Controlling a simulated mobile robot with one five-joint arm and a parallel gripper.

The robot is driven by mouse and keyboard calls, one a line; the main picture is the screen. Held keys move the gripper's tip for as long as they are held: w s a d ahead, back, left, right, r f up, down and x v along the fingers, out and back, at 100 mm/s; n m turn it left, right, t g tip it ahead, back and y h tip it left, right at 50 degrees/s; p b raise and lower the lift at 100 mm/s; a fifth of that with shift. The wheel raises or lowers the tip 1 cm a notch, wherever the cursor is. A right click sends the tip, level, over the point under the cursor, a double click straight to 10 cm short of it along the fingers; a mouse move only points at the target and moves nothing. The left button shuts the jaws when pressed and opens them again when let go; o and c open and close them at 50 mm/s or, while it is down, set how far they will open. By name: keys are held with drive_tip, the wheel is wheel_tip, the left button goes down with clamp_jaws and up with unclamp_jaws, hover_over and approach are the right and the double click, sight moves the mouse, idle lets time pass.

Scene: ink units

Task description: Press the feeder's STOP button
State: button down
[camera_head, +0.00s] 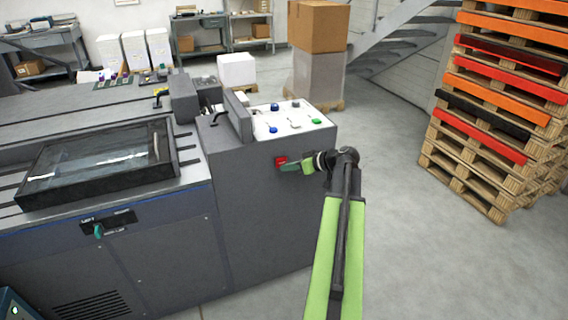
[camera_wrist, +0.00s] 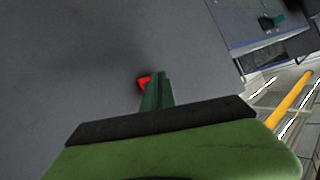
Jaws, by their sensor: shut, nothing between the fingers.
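The red button (camera_head: 281,160) sits on the right part of the dark grey machine's front, below the white control panel. I cannot read a STOP label on it. In the head view my gripper (camera_head: 284,168) is right at the button, its tip overlapping the button's lower edge. In the wrist view the red button (camera_wrist: 144,83) shows just beyond and left of the shut green fingertips (camera_wrist: 160,78), which partly hide it. My gripper is shut and empty. I cannot tell whether the tips touch the button.
The control panel (camera_head: 290,121) on top carries blue, green and white buttons. A glass-topped tray (camera_head: 100,158) and a green LEFT-labelled knob (camera_head: 98,231) are at the left. Stacked pallets (camera_head: 480,150) stand at the right. The floor (camera_head: 430,260) between is clear.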

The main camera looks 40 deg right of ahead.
drive_tip(key=shift+w+d, duration=0.1)
drive_tip(key=shift+w, duration=0.15)
drive_tip(key=shift+w+d, duration=0.15)
drive_tip(key=shift+w, duration=0.25)
idle(0.6)
drive_tip(key=shift+s+a, duration=0.35)
drive_tip(key=shift+s, duration=0.45)
drive_tip(key=s, duration=0.1)
drive_tip(key=s+a, duration=0.1)
drive_tip(key=s, duration=0.1)
drive_tip(key=s+a, duration=0.1)
drive_tip(key=shift+s, duration=0.3)
idle(0.7)
